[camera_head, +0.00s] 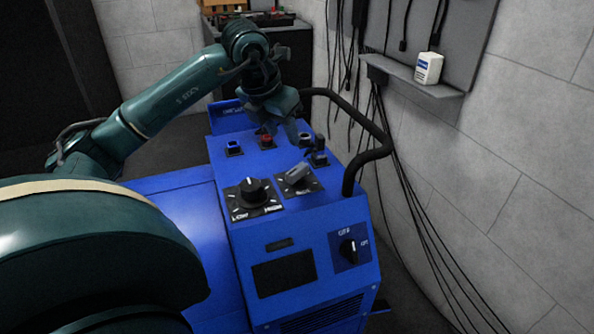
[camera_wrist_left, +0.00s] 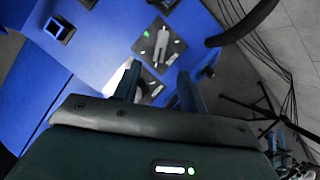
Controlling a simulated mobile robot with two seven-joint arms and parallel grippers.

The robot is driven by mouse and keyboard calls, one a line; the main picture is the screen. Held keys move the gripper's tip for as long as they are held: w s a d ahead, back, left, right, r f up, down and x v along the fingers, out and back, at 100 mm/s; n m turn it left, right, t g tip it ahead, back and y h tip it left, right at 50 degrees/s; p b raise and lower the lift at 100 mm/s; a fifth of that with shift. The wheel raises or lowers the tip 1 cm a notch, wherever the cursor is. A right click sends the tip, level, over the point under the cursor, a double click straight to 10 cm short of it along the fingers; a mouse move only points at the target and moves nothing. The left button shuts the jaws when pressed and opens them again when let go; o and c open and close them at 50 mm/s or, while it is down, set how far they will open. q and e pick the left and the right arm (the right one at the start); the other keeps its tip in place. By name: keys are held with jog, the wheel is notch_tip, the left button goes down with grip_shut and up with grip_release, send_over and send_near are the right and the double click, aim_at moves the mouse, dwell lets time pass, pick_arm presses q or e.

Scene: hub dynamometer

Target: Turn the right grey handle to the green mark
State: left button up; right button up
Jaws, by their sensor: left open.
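The grey handle (camera_head: 297,174) sits on a square black plate on the sloping blue panel, right of a black knob (camera_head: 252,188). A grey handle (camera_wrist_left: 162,46) on a black plate shows beyond my fingertips in the left wrist view, with a small green mark beside it. My left gripper (camera_head: 279,132) is open above the far part of the panel, behind the grey handle and apart from it. Its two fingers (camera_wrist_left: 158,80) show in the left wrist view and partly hide another plate below. My right gripper is not in view.
A red button (camera_head: 267,141), a blue button (camera_head: 233,147) and a black switch (camera_head: 318,156) stand on the panel near the gripper. A thick black rail (camera_head: 378,153) curves along the right side. Cables hang on the wall.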

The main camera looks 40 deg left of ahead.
aim_at(298, 168)
pick_arm(q)
jog(key=x, duration=1.2)
jog(key=shift+d+f+b, duration=0.2)
jog(key=shift+f+b, duration=0.1)
jog(key=shift+b, duration=0.1)
jog(key=shift+c, duration=0.3)
grip_shut()
